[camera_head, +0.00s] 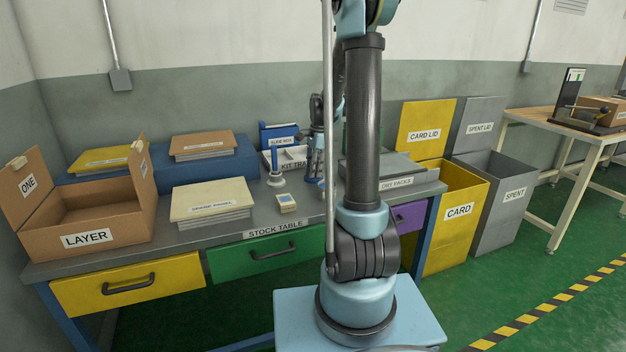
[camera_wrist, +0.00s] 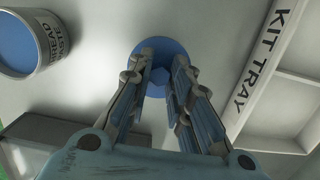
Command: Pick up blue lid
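A round blue lid (camera_wrist: 152,46) with a faceted knob shows in the wrist view, at and just beyond my fingertips. My gripper (camera_wrist: 161,66) is open, with one finger on each side of the knob and a gap between them. I cannot tell whether the fingers touch the lid. Parts of the lid's sides are hidden behind the fingers. In the head view my arm blocks part of this area, and I cannot make out the lid there.
The kit tray (camera_wrist: 246,80) lies right of my fingers in the wrist view; a round blue-topped can (camera_wrist: 22,45) stands to the left. On the stock table (camera_head: 180,258), a LAYER box (camera_head: 100,238), stacked panels (camera_head: 211,200) and dry packs (camera_head: 385,170) take up room. Yellow (camera_head: 460,230) and grey (camera_head: 503,215) bins stand right.

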